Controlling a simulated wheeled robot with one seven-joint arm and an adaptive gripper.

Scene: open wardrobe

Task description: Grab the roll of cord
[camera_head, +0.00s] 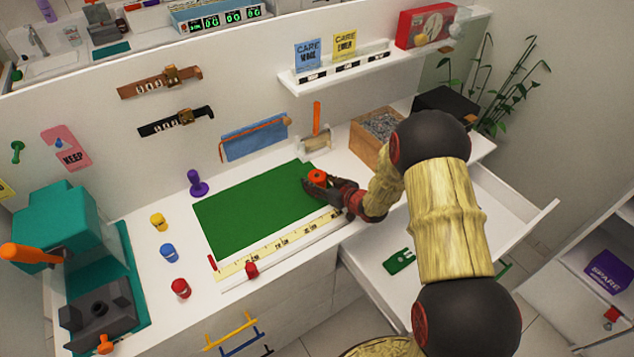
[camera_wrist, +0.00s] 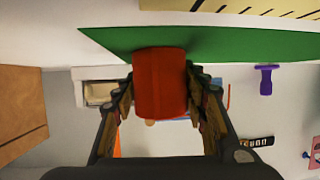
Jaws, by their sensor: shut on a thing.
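The roll of cord (camera_head: 318,176) is a small orange-red cylinder at the right end of the green mat (camera_head: 240,215). My gripper (camera_head: 314,183) is around it, with one finger on each side. In the wrist view the roll (camera_wrist: 160,88) fills the space between the two fingers of my gripper (camera_wrist: 160,78), and both fingers press on its sides. Whether it touches the mat or hangs just above it I cannot tell.
A yellow ruler (camera_head: 285,244) lies along the mat's front edge. A wooden box of grey bits (camera_head: 370,150) and a small holder with an orange stick (camera_head: 316,140) stand behind. Red, blue and yellow knobs stand to the left. An open drawer (camera_head: 375,265) is below my arm.

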